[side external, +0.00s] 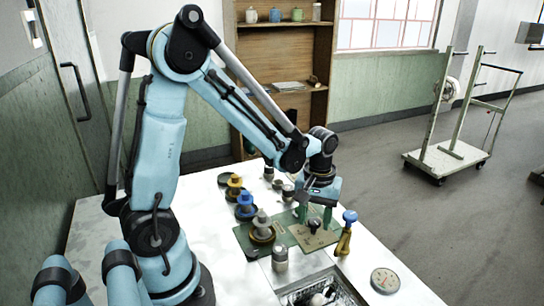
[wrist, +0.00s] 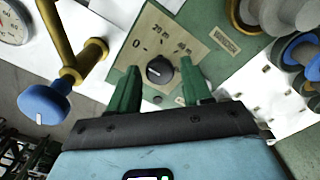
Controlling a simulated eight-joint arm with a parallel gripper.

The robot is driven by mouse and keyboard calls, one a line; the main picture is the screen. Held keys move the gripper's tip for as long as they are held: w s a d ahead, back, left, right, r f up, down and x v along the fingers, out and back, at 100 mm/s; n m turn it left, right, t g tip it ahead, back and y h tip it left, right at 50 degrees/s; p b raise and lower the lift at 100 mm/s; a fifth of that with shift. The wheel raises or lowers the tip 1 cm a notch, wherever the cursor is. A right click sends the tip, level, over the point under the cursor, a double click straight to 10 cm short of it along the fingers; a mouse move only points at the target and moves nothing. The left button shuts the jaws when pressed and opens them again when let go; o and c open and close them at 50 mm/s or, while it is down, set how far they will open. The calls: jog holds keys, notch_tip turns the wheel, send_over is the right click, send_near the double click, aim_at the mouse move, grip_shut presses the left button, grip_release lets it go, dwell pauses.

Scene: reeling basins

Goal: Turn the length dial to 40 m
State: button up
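The length dial is a black knob (wrist: 159,70) on a tan plate (wrist: 143,50) with printed marks; I read 0 at the left, 20 m at the top and 40 m at the right. A small pale mark on the knob seems to face the 0 side, but it is too small to be sure. My gripper (wrist: 160,84) has its two green fingers apart, one on each side of the knob, with visible gaps. In the side external view my gripper (side external: 315,212) is pointed down above the knob (side external: 313,227); the exact height is unclear.
A brass crank with a blue handle (wrist: 45,104) stands close beside the plate; it also shows in the side view (side external: 345,238). Spools (side external: 262,228) stand on the green board on the other side. A round gauge (side external: 385,280) and a basin (side external: 322,292) are nearer the front.

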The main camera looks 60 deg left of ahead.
jog(key=c, duration=0.8)
jog(key=shift+m, duration=0.4)
jog(key=m, duration=1.6)
jog(key=shift+m, duration=0.3)
jog(key=m, duration=0.6)
jog(key=shift+m, duration=0.3)
